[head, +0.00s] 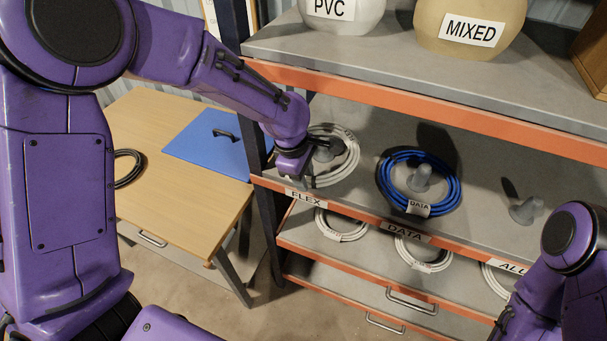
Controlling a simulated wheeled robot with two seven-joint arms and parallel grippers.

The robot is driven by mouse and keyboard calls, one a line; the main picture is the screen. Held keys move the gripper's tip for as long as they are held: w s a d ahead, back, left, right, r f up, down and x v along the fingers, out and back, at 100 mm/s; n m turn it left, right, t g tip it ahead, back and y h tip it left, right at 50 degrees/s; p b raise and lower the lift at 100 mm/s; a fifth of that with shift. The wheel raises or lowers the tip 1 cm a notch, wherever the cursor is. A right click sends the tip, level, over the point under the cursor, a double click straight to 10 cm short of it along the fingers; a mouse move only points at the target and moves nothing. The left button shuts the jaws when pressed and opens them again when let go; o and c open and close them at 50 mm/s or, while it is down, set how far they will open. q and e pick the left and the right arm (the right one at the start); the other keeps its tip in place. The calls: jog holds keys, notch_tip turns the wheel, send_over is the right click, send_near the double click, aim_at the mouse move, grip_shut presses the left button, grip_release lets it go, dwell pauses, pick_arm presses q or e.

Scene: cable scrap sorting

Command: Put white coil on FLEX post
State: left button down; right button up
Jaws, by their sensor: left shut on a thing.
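The white coil (348,168) is on the middle shelf level at the FLEX label (306,197). The grey FLEX post (324,153) shows inside the coil's ring, partly hidden by my gripper. I cannot tell whether the coil rests fully on the shelf. My left gripper (311,172) is shut on the coil's near left side. My right arm comes in at the lower right, and its gripper is out of the picture.
A blue coil (384,182) lies around the DATA post (420,178). The ALU post (525,210) is bare. More white coils (343,237) lie on the lower shelf. The upper shelf edge (420,105) overhangs. A wooden table (180,205) with a blue panel (205,147) stands left.

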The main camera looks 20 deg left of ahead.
pick_arm(q)
jog(key=shift+f, duration=0.1)
dwell(0.3)
jog(key=shift+f, duration=0.5)
jog(key=c, duration=0.7)
grip_release()
jog(key=shift+f, duration=0.1)
jog(key=shift+c, duration=0.2)
jog(key=shift+w+d+v, duration=0.15)
jog(key=shift+d+v, duration=0.05)
jog(key=shift+v, duration=0.95)
jog(key=shift+w+d+v, duration=0.15)
jog(key=shift+w+v, duration=0.05)
jog(key=shift+v, duration=1)
jog(key=shift+w+d+v, duration=0.15)
jog(key=shift+d+v, duration=0.05)
jog(key=shift+v, duration=0.95)
